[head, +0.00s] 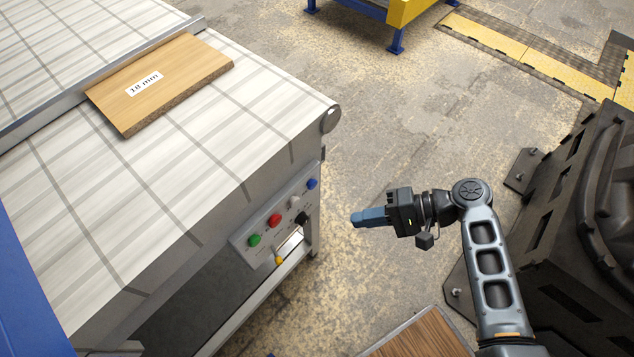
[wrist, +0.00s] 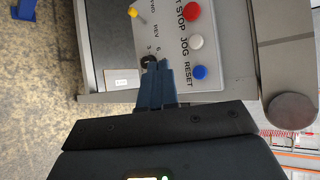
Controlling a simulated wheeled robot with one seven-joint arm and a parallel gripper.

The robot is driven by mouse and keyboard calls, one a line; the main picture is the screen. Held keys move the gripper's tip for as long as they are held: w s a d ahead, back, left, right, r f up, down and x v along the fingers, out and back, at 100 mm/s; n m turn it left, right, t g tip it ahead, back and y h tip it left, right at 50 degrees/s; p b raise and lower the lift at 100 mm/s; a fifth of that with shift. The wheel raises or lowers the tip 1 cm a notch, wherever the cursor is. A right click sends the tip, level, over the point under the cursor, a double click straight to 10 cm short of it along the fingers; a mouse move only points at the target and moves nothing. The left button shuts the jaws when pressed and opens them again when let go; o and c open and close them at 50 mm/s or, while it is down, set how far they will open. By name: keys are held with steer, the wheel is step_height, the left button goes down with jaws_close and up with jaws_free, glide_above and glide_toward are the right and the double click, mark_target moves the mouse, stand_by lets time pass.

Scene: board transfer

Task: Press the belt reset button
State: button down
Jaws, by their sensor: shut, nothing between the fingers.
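The blue button (head: 312,183) sits at the far right end of the button row on the control panel (head: 242,243), on the side of the belt. In the wrist view the blue button (wrist: 200,72) has the word RESET beside it. My gripper (head: 354,219) is shut and empty, its blue fingers pointing at the panel with a gap between. In the wrist view the fingertips (wrist: 160,64) lie in front of the panel, beside the black knob (wrist: 148,61) and off to one side of the blue button. They partly cover the panel's lettering.
The panel also carries a white JOG button (head: 294,201), a red STOP button (head: 274,220), a green button (head: 254,240) and a yellow switch (head: 278,260). A board marked 18 mm (head: 190,72) lies on the belt (head: 240,130). Open floor lies right of the belt.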

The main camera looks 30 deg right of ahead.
mark_target(312, 184)
steer(key=w+a+b, duration=0.2)
steer(key=w, duration=0.6)
steer(key=shift+w+a, duration=0.2)
steer(key=shift+a, duration=0.2)
steer(key=shift+w, duration=0.15)
stand_by(1.7)
steer(key=shift+w+a, duration=0.15)
steer(key=shift+w, duration=0.1)
steer(key=shift+w+a, duration=0.15)
steer(key=shift+w, duration=0.25)
stand_by(0.8)
steer(key=shift+s, duration=0.1)
steer(key=shift+s+d+p, duration=0.3)
steer(key=shift+s+p, duration=0.1)
steer(key=shift+s, duration=0.35)
steer(key=shift+s, duration=0.1)
